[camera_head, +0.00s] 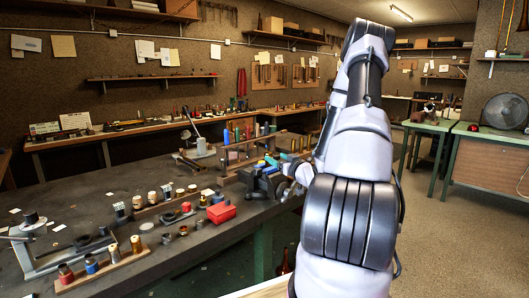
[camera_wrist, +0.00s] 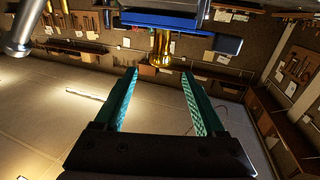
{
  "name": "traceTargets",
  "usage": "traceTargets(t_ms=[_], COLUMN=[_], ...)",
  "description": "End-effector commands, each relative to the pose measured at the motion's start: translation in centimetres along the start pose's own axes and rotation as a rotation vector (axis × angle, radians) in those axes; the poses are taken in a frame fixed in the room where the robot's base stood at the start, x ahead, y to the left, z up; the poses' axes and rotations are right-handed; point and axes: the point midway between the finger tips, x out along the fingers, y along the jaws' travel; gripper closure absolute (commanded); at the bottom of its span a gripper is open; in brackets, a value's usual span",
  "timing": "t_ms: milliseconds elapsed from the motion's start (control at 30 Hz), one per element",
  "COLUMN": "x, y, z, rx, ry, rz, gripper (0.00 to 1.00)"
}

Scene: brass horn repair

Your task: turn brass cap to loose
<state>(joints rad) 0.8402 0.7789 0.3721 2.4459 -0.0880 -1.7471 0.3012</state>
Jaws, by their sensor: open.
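In the wrist view the brass cap (camera_wrist: 160,48), a shiny gold piece with a wider end, sticks out from a blue and dark block (camera_wrist: 165,20). My gripper (camera_wrist: 158,75) has two green-lined fingers spread apart with nothing between them. The cap lies just beyond the fingertips, roughly centred on the gap, and no contact shows. In the head view my arm reaches towards a dark and blue vise-like fixture (camera_head: 262,178) at the bench's right end.
A metal rod with a round end (camera_wrist: 18,45) juts in at the wrist view's upper left. On the bench (camera_head: 110,195) are a red box (camera_head: 221,212), a rack of small fittings (camera_head: 102,270) and a stand with a lever (camera_head: 35,250). Floor is open to the right.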

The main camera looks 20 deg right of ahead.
Motion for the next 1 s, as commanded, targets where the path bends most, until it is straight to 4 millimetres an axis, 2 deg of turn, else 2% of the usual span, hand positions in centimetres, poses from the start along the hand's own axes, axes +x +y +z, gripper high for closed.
traceTargets(t_ms=[500, 700, 967, 1000], x=[8.8, 10.2, 10.4, 10.3], y=[0.0, 0.0, 0.0, 0.0], z=[-0.1, -0.1, -0.1, -0.1], rx=[0.0, 0.0, 0.001, 0.001], ry=[0.004, 0.003, 0.003, 0.003], rz=[-0.003, -0.003, -0.003, -0.003], gripper=[0.28, 0.28, 0.28, 0.35])
